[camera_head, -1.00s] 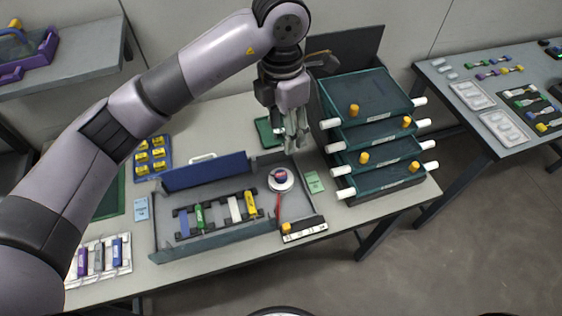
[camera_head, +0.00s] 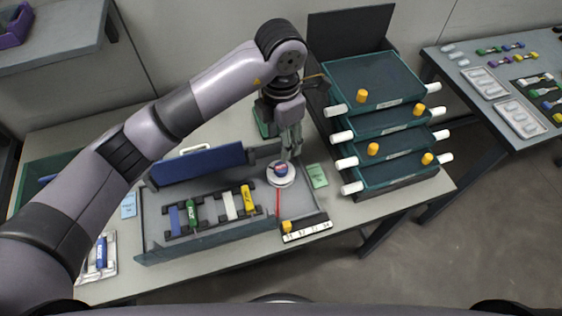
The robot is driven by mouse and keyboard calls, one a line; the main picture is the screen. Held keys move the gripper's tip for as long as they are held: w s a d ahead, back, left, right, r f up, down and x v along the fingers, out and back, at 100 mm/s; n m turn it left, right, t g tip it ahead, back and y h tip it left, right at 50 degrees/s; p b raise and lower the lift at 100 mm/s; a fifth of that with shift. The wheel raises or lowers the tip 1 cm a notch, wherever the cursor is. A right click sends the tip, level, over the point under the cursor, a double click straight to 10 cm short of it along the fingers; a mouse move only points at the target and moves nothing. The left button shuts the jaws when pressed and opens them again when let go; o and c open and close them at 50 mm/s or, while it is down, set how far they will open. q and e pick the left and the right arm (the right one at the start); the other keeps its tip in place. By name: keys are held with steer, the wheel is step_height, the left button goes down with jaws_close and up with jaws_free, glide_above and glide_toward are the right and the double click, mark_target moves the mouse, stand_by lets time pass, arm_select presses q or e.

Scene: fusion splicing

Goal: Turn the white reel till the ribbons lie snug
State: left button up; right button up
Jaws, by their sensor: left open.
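The white reel (camera_head: 281,179) sits in the right part of the grey open case on the table, with a blue and red hub on top. A red ribbon (camera_head: 278,204) runs from the reel toward the front of the case. My left gripper (camera_head: 289,152) points down just above and behind the reel, its fingers close to the reel's far side. I cannot tell whether they touch it. My right gripper is not in view.
The case (camera_head: 150,222) holds a row of coloured cartridges left of the reel, and a blue lid (camera_head: 201,165) stands up behind them. Stacked teal trays (camera_head: 385,172) with white handles stand close on the right. A green card (camera_head: 317,175) lies beside the reel.

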mark_target(281, 167)
arm_select(q)
step_height(281, 167, down, 11)
steer(key=shift+r+p, duration=0.1)
steer(key=shift+p, duration=0.65)
steer(key=shift+c, duration=0.5)
steer(key=c, duration=1.1)
steer(key=shift+o, duration=0.2)
steer(key=shift+w, duration=0.1)
